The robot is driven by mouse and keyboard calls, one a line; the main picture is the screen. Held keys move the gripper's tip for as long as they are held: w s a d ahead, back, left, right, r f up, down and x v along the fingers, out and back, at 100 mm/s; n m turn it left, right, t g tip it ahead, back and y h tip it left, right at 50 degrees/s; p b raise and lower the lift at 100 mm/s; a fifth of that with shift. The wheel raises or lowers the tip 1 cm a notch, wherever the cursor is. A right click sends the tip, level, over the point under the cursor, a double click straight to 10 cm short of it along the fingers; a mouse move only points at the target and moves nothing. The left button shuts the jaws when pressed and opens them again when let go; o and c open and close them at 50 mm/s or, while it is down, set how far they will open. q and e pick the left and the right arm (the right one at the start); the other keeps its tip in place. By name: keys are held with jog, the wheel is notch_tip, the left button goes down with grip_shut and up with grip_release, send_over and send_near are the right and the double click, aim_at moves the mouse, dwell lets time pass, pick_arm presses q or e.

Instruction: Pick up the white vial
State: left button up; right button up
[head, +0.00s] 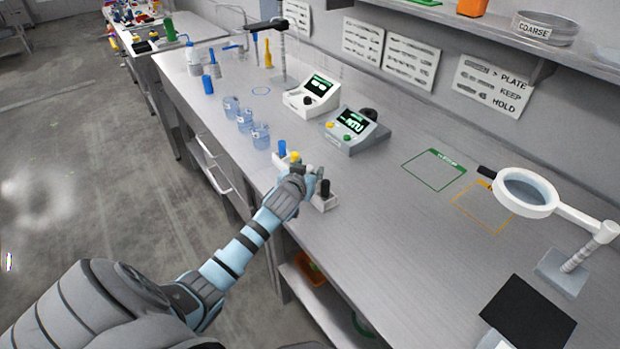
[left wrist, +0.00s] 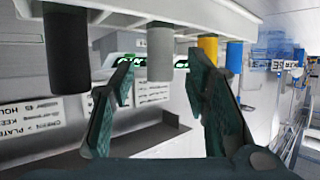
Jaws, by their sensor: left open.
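The white vial (left wrist: 160,62) looks pale grey in the left wrist view, where the picture appears upside down. It sits in a white rack (left wrist: 190,15) between a black vial (left wrist: 67,55) and a yellow vial (left wrist: 208,48), with a blue vial (left wrist: 234,56) beyond. My left gripper (left wrist: 160,80) is open, its two fingers on either side of the white vial, with gaps visible. In the head view my left gripper (head: 308,178) is over the rack (head: 325,202) and hides most of its middle, so the white vial cannot be made out there. My right gripper is not in view.
Several clear beakers (head: 246,120) stand left of the rack. A white meter (head: 312,97) and a grey NTU meter (head: 356,130) stand behind it. A magnifier (head: 525,190) and black pad (head: 528,310) are at right. The bench (head: 400,235) right of the rack is clear.

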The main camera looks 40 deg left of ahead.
pick_arm(q)
jog(key=shift+s, duration=0.1)
grip_shut()
